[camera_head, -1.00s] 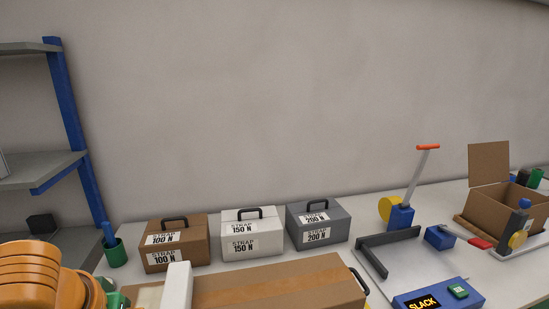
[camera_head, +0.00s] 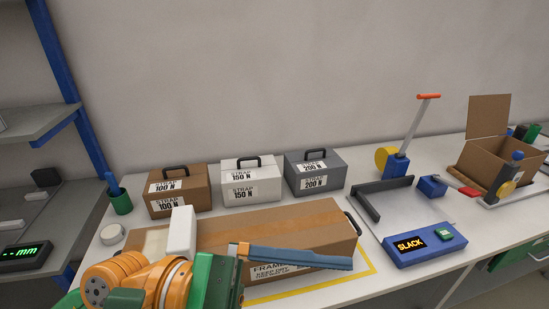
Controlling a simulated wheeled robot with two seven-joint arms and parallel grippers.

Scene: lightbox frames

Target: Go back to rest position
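My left arm comes in at the bottom left, orange with a green hand. A long blue-grey finger or tool part of my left gripper (camera_head: 297,257) points right, in front of the long brown box. I cannot make out a second fingertip, so its opening is unclear. My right gripper is out of view. The long brown box (camera_head: 290,228) lies on the table, with a label partly covered by my gripper.
Strap boxes stand behind: brown (camera_head: 180,190), white (camera_head: 251,182), grey (camera_head: 315,176). A white block (camera_head: 182,233) stands by the long box. A blue SLACK display (camera_head: 425,245), a lever device (camera_head: 399,160) and an open carton (camera_head: 490,165) are right. Shelves (camera_head: 50,125) are left.

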